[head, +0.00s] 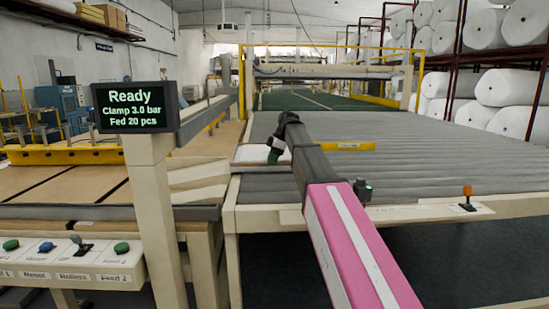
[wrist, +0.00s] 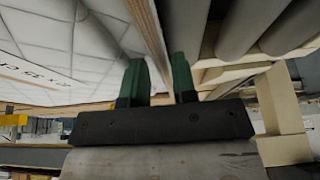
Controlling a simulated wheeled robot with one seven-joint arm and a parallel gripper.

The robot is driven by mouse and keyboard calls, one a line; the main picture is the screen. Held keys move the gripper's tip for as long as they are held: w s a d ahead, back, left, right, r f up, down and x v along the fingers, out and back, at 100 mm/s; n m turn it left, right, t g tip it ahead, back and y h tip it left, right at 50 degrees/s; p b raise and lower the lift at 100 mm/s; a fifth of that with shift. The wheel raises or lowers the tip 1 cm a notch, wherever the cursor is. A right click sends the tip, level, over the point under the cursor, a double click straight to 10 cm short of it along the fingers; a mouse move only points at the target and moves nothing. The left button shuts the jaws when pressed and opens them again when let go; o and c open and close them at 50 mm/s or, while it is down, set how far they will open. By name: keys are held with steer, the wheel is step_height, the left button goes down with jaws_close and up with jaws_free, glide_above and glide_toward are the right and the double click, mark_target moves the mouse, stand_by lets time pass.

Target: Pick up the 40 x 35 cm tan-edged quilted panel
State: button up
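The white quilted panel (wrist: 95,40) with a tan edge (wrist: 148,25) fills the upper left of the wrist view, steeply angled. A pale printed label (wrist: 35,72) lies across it. In the head view the panel (head: 246,154) shows as a small white patch at the left end of the roller table, partly hidden by my gripper (head: 273,156). In the wrist view my gripper (wrist: 160,78) has its two green fingers apart. The tan edge runs into the gap between them. I cannot tell whether either finger touches it.
Grey rollers (head: 430,165) stretch right of the panel and show close beside my gripper in the wrist view (wrist: 240,25). A display post (head: 155,200) reading "Ready" stands at left. A yellow bar (head: 348,147) lies beyond my arm. White wadding rolls (head: 505,85) fill racks at right.

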jaws_close()
steer(key=shift+r, duration=0.1)
